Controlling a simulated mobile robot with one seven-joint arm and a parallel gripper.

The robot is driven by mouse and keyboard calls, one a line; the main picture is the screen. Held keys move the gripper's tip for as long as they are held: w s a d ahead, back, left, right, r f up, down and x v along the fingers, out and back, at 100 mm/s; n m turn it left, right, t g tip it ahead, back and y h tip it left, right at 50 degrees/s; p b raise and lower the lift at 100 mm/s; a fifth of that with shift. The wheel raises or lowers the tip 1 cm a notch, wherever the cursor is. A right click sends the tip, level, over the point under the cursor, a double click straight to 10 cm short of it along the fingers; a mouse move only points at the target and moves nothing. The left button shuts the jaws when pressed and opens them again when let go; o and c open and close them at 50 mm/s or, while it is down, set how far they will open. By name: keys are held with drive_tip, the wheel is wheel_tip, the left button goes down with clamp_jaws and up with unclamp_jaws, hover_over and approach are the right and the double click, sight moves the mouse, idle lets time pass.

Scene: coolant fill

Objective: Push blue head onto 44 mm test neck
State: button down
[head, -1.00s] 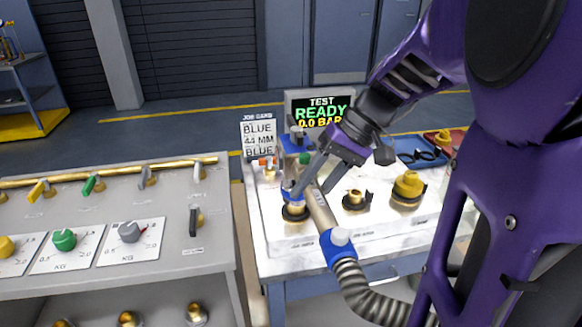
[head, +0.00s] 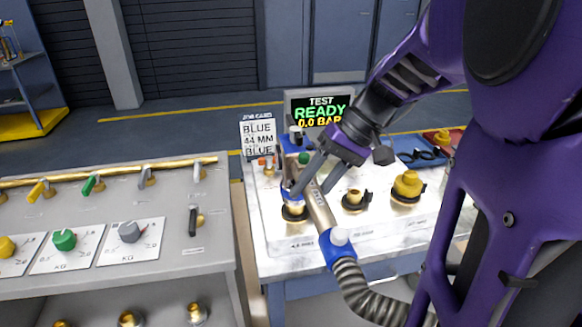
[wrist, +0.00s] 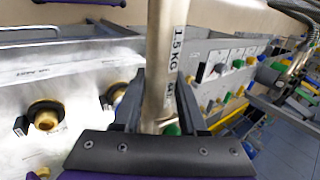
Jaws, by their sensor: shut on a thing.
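My gripper (head: 313,188) is shut on the blue head (head: 321,212), a grey metal body with blue parts and a ribbed hose at its near end. In the wrist view the head's body (wrist: 164,50), marked "1.5 KG", lies between the fingers. The head's blue end (head: 289,188) is at the leftmost brass neck (head: 294,211) on the white test bench. A finger partly covers this spot, and I cannot tell whether the head is seated. The middle neck (head: 354,199) is bare.
The display (head: 320,110) reads "TEST READY 0.0 BAR". A job card (head: 258,136) reads "BLUE 44 MM BLUE". A yellow fitting (head: 408,184) is at the bench's right. A grey counter (head: 120,225) with knobs and levers stands left, across a narrow gap.

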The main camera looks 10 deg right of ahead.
drive_tip(key=shift+f+b, duration=1.35)
drive_tip(key=shift+f, duration=0.55)
drive_tip(key=shift+c, duration=1.9)
unclamp_jaws()
drive_tip(key=p+v, duration=0.3)
drive_tip(key=v, duration=1.4)
drive_tip(key=shift+r, duration=0.25)
drive_tip(key=shift+d, duration=0.1)
